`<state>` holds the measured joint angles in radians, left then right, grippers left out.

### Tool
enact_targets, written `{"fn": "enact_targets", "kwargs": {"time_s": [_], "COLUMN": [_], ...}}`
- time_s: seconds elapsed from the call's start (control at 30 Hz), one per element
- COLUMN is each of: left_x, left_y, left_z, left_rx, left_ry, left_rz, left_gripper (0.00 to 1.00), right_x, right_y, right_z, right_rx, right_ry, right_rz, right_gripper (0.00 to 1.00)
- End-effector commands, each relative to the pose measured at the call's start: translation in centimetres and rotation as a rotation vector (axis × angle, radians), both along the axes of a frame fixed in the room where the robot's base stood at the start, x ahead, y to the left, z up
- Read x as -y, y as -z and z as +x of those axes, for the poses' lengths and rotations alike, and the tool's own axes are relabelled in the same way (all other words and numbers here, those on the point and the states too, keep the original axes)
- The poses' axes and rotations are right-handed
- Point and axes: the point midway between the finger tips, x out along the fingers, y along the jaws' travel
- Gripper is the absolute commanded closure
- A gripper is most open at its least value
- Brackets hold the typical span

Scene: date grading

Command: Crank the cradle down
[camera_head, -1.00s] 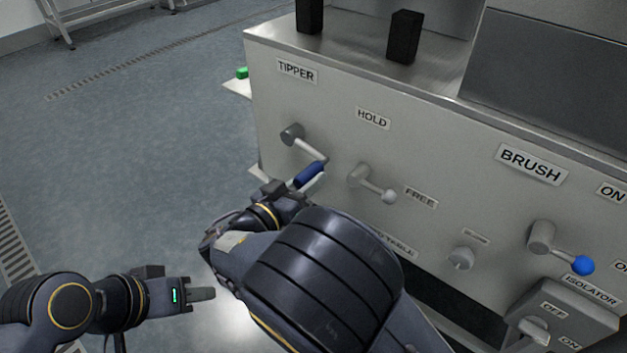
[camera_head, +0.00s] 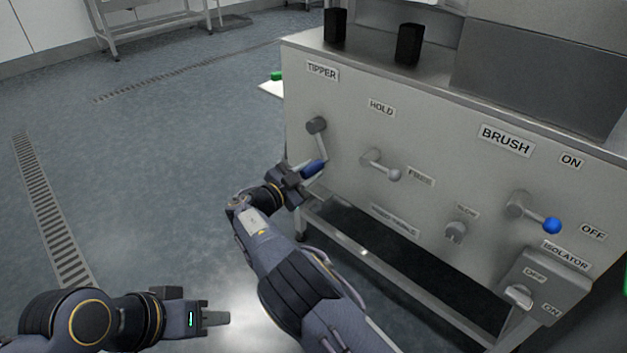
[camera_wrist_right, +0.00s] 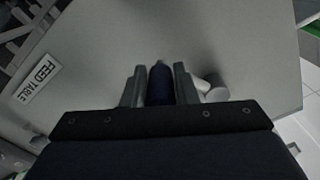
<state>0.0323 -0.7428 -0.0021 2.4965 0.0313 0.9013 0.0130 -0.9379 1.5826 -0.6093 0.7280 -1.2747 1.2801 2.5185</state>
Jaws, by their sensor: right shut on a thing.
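The tipper crank (camera_head: 319,142) is a grey arm on a round hub below the TIPPER label (camera_head: 322,71), at the left of the machine's front panel. Its arm hangs down, and its dark blue handle (camera_head: 314,167) is at the lower end. My right gripper (camera_head: 303,172) is shut on the blue handle. In the right wrist view the blue handle (camera_wrist_right: 160,84) sits between the two fingers. My left gripper (camera_head: 216,319) is at the lower left, over the floor and away from the panel; its fingers overlap from this angle. I cannot make out the cradle.
The panel (camera_head: 440,150) also carries a HOLD/FREE lever (camera_head: 380,165), a small knob (camera_head: 456,232), a blue-tipped BRUSH lever (camera_head: 535,212) and an isolator switch (camera_head: 519,296). Open floor with a drain grate (camera_head: 50,210) lies to the left.

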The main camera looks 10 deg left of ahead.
Motion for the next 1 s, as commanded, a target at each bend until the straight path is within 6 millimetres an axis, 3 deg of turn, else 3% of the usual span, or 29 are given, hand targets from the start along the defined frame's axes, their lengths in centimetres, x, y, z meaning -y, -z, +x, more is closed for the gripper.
{"fn": "enact_targets", "kwargs": {"time_s": [0.03,0.4,1.0], "left_x": [0.0,0.0,0.0], "left_y": [-0.1,-0.1,-0.1], "left_z": [0.0,0.0,0.0], "left_rx": [0.0,0.0,0.0], "left_ry": [0.0,0.0,0.0], "left_rz": [0.0,0.0,0.0], "left_gripper": [0.64,0.64,0.64], "right_x": [-0.7,-2.3,-2.8], "right_y": [-0.8,-0.6,-0.8], "right_z": [0.5,1.6,2.0], "right_rx": [0.044,0.2,0.268], "right_ry": [-0.011,-0.009,-0.005], "right_rz": [0.033,0.246,0.337], "right_gripper": [1.0,1.0,1.0]}}
